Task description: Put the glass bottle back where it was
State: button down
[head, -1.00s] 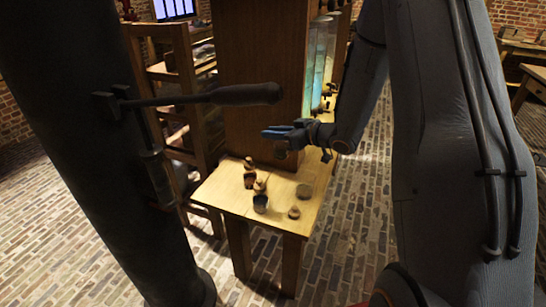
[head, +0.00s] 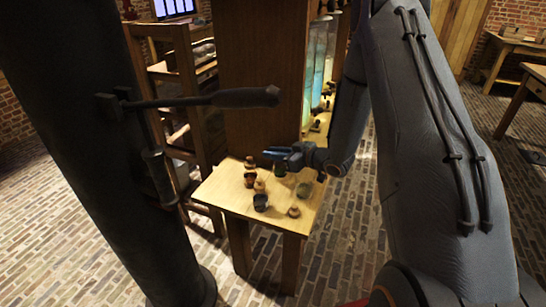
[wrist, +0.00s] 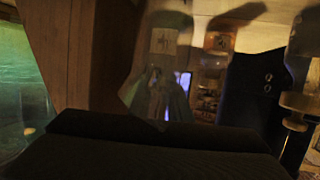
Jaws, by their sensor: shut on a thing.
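My gripper (head: 284,154) is shut on the glass bottle (head: 280,170), which shows as a small dark greenish shape just under the blue fingers. The bottle is over the back part of the small wooden table (head: 225,198); I cannot tell whether it touches the top. In the wrist view the bottle (wrist: 160,80) is see-through and blurred, with a pale label, beyond the dark jaws (wrist: 160,140). The jaws hide part of it.
Several small jars and stoppers stand close by, including a dark jar (head: 261,203), a pale stopper (head: 294,211) and a glass jar (head: 304,190). A wooden cabinet (head: 262,80) rises behind, with tall glowing jars (head: 316,60) to its right. The table's front left is bare.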

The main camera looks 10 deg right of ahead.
jog(key=shift+f, duration=0.75)
jog(key=shift+w+d+f+p, duration=0.1)
jog(key=shift+w+f+p, duration=0.2)
jog(key=shift+w+f, duration=0.1)
jog(key=shift+f, duration=0.15)
jog(key=c, duration=1.9)
grip_release()
